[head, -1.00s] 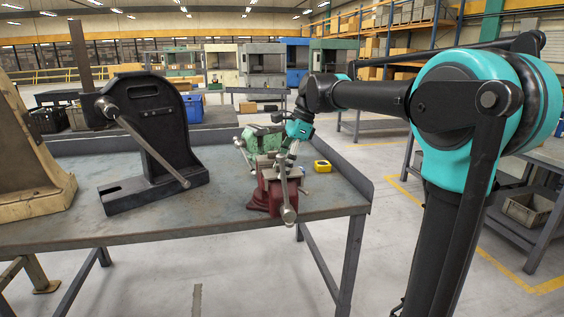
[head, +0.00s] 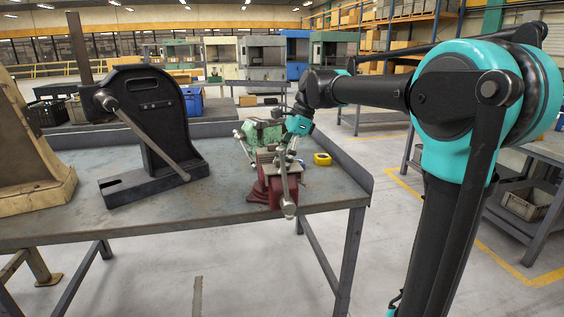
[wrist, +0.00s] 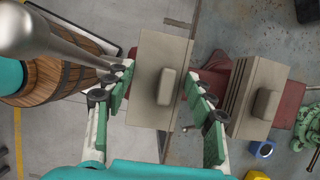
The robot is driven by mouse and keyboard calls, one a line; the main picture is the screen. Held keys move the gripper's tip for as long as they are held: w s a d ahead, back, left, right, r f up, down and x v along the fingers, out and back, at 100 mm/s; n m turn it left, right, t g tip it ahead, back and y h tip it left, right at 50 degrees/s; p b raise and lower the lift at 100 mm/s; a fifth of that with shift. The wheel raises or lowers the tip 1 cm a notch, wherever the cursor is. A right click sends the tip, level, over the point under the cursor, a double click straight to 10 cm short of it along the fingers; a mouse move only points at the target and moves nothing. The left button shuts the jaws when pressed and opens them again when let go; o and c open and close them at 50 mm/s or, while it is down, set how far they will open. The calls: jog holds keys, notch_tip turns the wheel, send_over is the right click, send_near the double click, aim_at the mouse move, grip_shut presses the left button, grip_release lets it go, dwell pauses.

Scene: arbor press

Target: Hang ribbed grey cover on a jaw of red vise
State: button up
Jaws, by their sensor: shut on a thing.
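My gripper (wrist: 158,78) has its green-padded fingers on either side of a plain-faced grey-beige cover with a raised block (wrist: 146,55), and is shut on it. The cover lies over the red vise (wrist: 218,78) in the wrist view; whether it touches the jaw cannot be told. A second similar plate with ribbed edges (wrist: 237,97) sits to the right on the vise. In the head view my gripper (head: 290,142) is low over the red vise (head: 268,190), and the cover is hard to make out there.
A green vise (head: 254,131) stands just behind the red one. A yellow tape measure (head: 322,159) lies to the right. The vise's handle (head: 288,205) sticks out over the front edge. A black arbor press (head: 150,125) stands left, with bare bench (head: 225,200) between.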

jog(key=shift+s+d, duration=0.1)
jog(key=shift+s, duration=0.15)
dwell(0.4)
jog(key=o, duration=1.3)
jog(key=shift+c, duration=0.2)
jog(key=v, duration=1.2)
